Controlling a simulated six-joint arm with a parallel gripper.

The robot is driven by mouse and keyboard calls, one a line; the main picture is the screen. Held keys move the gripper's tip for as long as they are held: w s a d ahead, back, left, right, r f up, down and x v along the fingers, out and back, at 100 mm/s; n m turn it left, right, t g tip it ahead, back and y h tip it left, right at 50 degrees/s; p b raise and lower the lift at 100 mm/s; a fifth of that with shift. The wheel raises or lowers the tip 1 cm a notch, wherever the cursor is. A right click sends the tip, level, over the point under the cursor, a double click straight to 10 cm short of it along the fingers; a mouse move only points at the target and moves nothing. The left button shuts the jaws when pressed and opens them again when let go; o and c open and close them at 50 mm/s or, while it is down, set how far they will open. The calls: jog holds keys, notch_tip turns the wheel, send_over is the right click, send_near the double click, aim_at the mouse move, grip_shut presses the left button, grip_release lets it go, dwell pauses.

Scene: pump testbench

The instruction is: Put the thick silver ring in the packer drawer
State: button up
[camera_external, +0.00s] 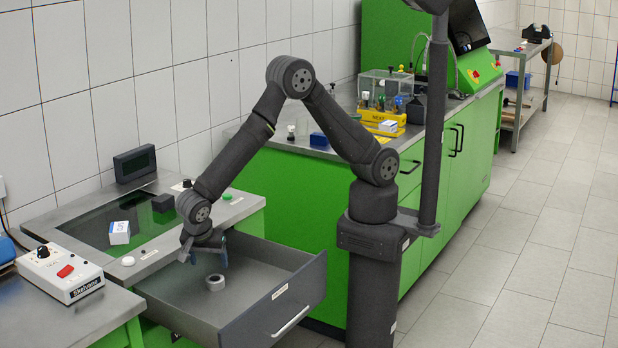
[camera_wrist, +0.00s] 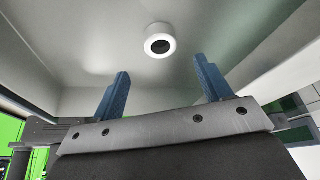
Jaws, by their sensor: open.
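The thick silver ring (camera_external: 215,282) lies on the floor of the open packer drawer (camera_external: 292,306). In the wrist view the ring (camera_wrist: 159,40) shows as a short pale cylinder with a dark hole, beyond the fingertips and apart from them. The drawer's grey inside (camera_wrist: 85,72) fills most of that view. My gripper (camera_external: 207,260) is over the drawer, a little above and behind the ring. Its two blue fingers (camera_wrist: 161,78) are spread, with nothing between them.
A small white-and-blue box (camera_external: 119,233) sits on the dark glass top beside the drawer. A white control box (camera_external: 62,274) with a red switch stands at the left. A green workbench (camera_external: 290,215) is behind the drawer. The drawer floor around the ring is clear.

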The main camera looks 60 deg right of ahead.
aim_at(214, 279)
jog(key=shift+v, duration=1.75)
jog(key=shift+f, duration=0.1)
jog(key=x, duration=1.2)
jog(key=shift+d+f, duration=0.15)
jog(key=shift+f, duration=0.1)
notch_tip(214, 279, up, 3)
jog(key=shift+f, duration=0.1)
jog(key=shift+r, duration=0.75)
